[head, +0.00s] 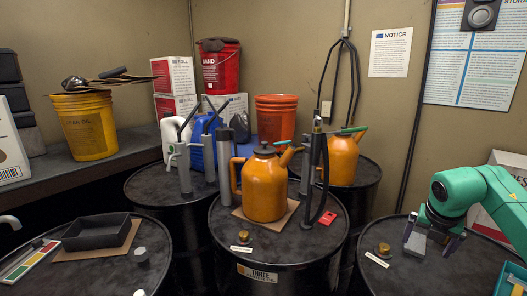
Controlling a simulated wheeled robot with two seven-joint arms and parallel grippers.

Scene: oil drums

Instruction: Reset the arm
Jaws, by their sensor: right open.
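My right arm is green and comes in from the right edge in the head view. Its gripper (431,242) points down over the top of the right front drum (395,278), right of a brass bung cap. The jaws are open, and I see nothing held between them. Whether the fingertips touch the drum top, I cannot tell. My left gripper is not in view.
The middle drum (285,248) carries an orange oil can (264,188), a hand pump and a red tag (327,218). The left drum holds a black tray (97,231). A yellow bucket (86,126) stands on the shelf. A cardboard box stands behind my right arm.

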